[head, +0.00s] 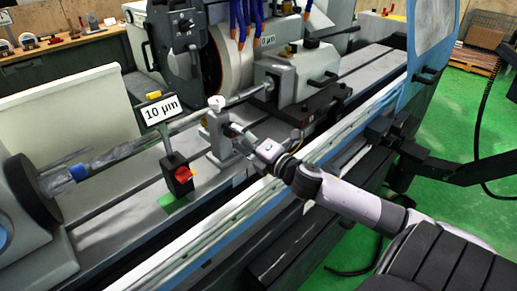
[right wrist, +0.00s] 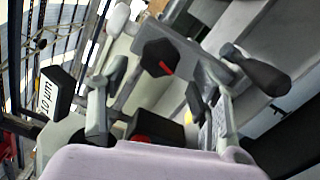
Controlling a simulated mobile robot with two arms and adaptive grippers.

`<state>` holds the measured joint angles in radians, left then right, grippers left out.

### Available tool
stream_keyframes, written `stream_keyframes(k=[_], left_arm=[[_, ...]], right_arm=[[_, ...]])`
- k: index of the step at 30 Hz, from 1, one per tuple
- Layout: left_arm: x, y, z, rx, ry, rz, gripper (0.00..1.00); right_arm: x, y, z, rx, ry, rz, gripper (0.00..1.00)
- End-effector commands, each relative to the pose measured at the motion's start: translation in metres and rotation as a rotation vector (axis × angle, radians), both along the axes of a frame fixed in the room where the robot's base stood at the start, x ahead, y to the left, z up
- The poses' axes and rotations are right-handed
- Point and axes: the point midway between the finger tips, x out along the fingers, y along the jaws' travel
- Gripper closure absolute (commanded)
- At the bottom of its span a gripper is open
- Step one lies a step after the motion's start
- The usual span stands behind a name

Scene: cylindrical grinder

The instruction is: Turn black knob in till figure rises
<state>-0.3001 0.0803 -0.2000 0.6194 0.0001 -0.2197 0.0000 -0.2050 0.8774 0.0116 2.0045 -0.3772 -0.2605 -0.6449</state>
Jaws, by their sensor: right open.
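The black knob (right wrist: 160,60), faceted with a red mark on its face, sits on a grey bracket in the right wrist view. In the head view the grey upright fixture (head: 217,130) with a white top stands at the bar, and my right gripper (head: 238,142) reaches its near side; the knob is not clear there. In the right wrist view my right gripper (right wrist: 157,88) is open, its fingers apart with the knob ahead between them. I cannot tell whether they touch it. A sign (head: 161,109) reads "10 µm"; it also shows rotated in the wrist view (right wrist: 52,95). My left gripper is not in view.
A black block with a red part (head: 180,175) stands left of the fixture. A black-handled lever (right wrist: 262,75) is at the right in the wrist view.

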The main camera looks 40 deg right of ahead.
Motion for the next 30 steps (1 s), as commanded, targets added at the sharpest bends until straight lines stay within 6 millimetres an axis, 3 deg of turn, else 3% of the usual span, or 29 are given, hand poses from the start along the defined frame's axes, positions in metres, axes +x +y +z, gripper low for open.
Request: stream_keyframes(k=[6, 13, 30], left_arm=[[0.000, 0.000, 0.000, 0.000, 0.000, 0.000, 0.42], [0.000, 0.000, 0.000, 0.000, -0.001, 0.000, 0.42], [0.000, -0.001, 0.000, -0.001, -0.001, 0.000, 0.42]], right_arm=[[-0.037, -0.002, -0.002, 0.002, 0.004, 0.001, 0.42], [-0.063, -0.004, -0.001, 0.003, 0.002, 0.002, 0.42], [-0.073, -0.006, 0.000, 0.000, 0.000, 0.000, 0.42]])
